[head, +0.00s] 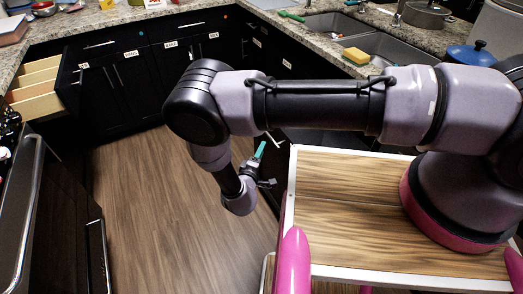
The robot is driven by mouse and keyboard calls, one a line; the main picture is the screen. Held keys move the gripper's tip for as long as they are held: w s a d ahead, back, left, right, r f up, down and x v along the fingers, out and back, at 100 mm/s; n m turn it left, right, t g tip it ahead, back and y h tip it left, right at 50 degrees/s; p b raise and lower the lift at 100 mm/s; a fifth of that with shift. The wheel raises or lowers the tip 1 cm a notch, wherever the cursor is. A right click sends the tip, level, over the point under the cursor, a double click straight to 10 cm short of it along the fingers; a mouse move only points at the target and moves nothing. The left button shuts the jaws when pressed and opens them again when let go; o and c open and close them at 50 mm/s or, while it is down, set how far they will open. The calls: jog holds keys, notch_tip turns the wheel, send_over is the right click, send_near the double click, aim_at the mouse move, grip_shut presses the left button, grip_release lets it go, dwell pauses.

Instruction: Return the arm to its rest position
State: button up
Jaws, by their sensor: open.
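My arm reaches from its base on the right across to the left, then bends down at the elbow. My gripper (262,168) hangs low beyond the left edge of my wooden-topped base, above the floor. It is small in the head view, with a teal piece showing at its end. It is open, and I see nothing held in it. It looks apart from the counters and cabinets.
Wood floor (165,210) lies open at left. Dark cabinets (135,80) line the back. The counter holds a sink (385,48), a sponge (357,56), a blue-lidded pot (470,54) and a stockpot (427,14).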

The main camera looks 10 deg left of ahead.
jog(key=w+a+r+m+g+y, duration=0.1)
jog(key=w+a+r+m+g, duration=0.25)
jog(key=w+r, duration=0.55)
jog(key=w+a+r+m+g+y, duration=0.15)
jog(key=w+r+m, duration=0.4)
jog(key=r, duration=0.55)
jog(key=w+d+r+m+g+y, duration=0.1)
jog(key=w+d+r, duration=0.15)
jog(key=r, duration=0.45)
jog(key=w+d+r+m+y, duration=0.1)
jog(key=d+r+m, duration=0.15)
jog(key=r, duration=0.45)
jog(key=w+d+r+g+y, duration=0.1)
jog(key=w+d+r, duration=0.15)
jog(key=r, duration=0.45)
jog(key=s+d+r+m+g+y, duration=0.1)
jog(key=s+d+r, duration=0.4)
jog(key=d+r, duration=0.4)
jog(key=s+d+r+m, duration=0.2)
jog(key=s+d+r, duration=0.3)
jog(key=d+r, duration=0.45)
jog(key=s+d+r+m+h, duration=0.1)
jog(key=s+d, duration=0.5)
jog(key=s, duration=0.3)
jog(key=s+d+r+m+g+h, duration=0.1)
jog(key=s+d+m, duration=0.1)
jog(key=s+d, duration=0.5)
jog(key=s, duration=0.3)
jog(key=shift+s+d, duration=0.25)
jog(key=shift+s, duration=0.05)
